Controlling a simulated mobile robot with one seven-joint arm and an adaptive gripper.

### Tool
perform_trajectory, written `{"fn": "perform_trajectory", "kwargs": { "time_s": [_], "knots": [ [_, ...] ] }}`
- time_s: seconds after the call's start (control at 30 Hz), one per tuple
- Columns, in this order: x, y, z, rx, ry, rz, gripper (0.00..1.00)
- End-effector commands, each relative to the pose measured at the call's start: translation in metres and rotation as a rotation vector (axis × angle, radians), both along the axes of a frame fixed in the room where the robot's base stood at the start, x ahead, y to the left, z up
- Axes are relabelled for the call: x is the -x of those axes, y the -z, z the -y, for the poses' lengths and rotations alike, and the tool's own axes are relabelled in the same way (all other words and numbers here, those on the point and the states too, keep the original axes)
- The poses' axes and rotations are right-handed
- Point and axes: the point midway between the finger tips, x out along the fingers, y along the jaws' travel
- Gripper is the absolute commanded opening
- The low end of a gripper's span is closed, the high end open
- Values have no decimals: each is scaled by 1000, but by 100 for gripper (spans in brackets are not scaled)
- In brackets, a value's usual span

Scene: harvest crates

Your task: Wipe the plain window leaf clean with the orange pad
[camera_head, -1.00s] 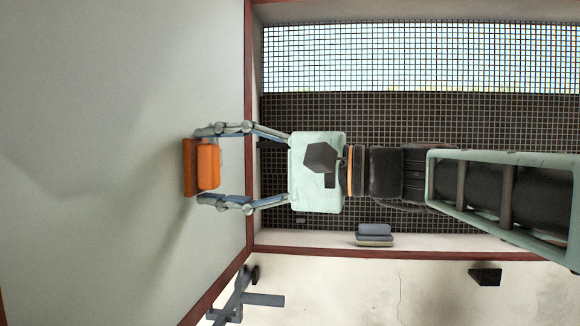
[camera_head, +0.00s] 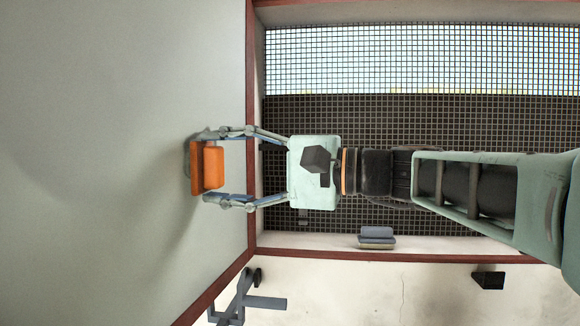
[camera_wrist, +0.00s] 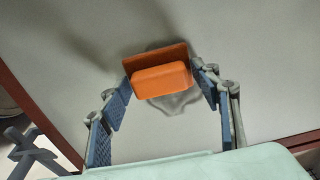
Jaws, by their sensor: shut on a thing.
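The plain window leaf (camera_head: 90,120) is a smooth pale grey panel with a red-brown frame, filling the left of the head view; it also fills the back of the wrist view (camera_wrist: 260,80). My gripper (camera_head: 213,165) is shut on the orange pad (camera_head: 212,167), its fingers at the pad's two ends. The pad also shows in the wrist view (camera_wrist: 162,80), its broad plate towards the leaf. I cannot tell whether it touches the leaf. A darker grey patch (camera_wrist: 178,104) shows on the leaf beside the pad, partly hidden by it.
A meshed window opening (camera_head: 330,125) lies behind my arm, framed in red-brown. A small grey block (camera_head: 376,237) sits on its lower ledge. A grey handle-like bracket (camera_head: 245,300) and a dark block (camera_head: 488,280) are by the pale wall below.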

Motion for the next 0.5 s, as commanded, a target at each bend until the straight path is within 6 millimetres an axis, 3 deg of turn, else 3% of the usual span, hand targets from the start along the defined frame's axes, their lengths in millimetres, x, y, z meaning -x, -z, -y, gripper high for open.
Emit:
{"fn": "perform_trajectory", "kwargs": {
  "time_s": [0.5],
  "knots": [
    [-32,0,3,1,0,-2,38]
  ]
}}
